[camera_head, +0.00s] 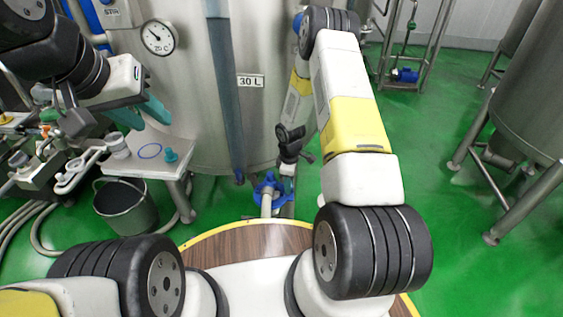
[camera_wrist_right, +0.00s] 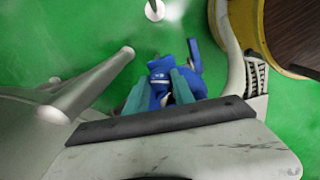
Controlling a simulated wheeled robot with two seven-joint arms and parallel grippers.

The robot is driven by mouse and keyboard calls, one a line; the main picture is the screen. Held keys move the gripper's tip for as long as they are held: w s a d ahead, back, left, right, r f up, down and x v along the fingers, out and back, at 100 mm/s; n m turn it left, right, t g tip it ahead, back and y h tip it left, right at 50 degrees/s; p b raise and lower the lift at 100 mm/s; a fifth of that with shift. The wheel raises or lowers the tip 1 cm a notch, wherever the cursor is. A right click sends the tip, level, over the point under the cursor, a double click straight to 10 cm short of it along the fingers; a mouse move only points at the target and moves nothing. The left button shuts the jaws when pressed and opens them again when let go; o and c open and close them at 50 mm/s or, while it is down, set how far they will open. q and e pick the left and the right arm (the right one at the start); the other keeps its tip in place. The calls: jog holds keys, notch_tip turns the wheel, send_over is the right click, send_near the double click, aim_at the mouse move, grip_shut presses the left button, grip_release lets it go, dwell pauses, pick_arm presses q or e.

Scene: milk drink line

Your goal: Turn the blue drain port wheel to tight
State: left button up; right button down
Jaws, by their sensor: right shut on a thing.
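The blue drain port wheel (camera_head: 268,190) sits low at the foot of the large steel tank. In the right wrist view, the blue wheel (camera_wrist_right: 160,75) shows between the teal fingers of my right gripper (camera_wrist_right: 159,88), which is shut on it. Part of the wheel is hidden by the fingers and the gripper body. In the head view, the right gripper (camera_head: 287,171) reaches down at the wheel, its fingers mostly hidden. My left gripper (camera_head: 150,114) is open and empty, its teal fingers apart above a small side table.
The tank (camera_head: 190,70) carries a dial gauge (camera_head: 158,37) and a 30 L label. The small table (camera_head: 165,155) holds a teal knob and a blue ring. A grey bucket (camera_head: 127,207) and hoses stand at left.

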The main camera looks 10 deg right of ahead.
jog(key=m, duration=1.3)
jog(key=shift+w, duration=0.1)
jog(key=shift+m, duration=0.5)
jog(key=c, duration=1.1)
grip_release()
jog(key=shift+o, duration=0.2)
jog(key=shift+r, duration=3.9)
